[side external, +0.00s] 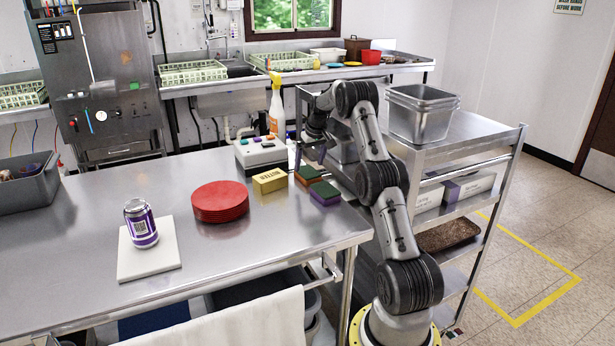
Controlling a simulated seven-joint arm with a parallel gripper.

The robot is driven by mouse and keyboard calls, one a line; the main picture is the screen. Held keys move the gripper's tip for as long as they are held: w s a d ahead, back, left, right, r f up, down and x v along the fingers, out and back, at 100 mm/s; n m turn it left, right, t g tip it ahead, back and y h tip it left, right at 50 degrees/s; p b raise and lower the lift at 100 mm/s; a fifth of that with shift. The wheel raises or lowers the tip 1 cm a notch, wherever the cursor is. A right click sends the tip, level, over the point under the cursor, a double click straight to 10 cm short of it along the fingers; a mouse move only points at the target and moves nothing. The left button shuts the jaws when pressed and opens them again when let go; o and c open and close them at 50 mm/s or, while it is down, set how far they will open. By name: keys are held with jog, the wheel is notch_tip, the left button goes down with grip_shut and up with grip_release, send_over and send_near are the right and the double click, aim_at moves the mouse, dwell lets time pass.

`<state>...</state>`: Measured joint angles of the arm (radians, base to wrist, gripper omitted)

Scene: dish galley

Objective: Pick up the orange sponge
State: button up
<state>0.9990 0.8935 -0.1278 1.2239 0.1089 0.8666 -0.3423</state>
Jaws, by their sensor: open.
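The orange sponge (302,181) has a green top and lies on the steel table near its right end. A second sponge (326,201), purple with a green top, lies just in front and to the right of it. My gripper (310,162) is open and points down, just behind and above the orange sponge. Nothing shows between its fingers. I cannot tell the exact gap between the fingertips and the sponge.
A yellow butter box (270,183) stands just left of the orange sponge. A stack of red plates (220,203) is further left. A purple can (141,227) stands on a white board (150,262). A grey-white device (261,155) and a spray bottle (276,112) stand behind.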

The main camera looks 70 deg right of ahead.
aim_at(308, 171)
jog(key=shift+x, duration=1.55)
jog(key=shift+f, duration=0.25)
jog(key=shift+c, duration=0.3)
jog(key=c, duration=1.1)
jog(key=shift+r, duration=0.15)
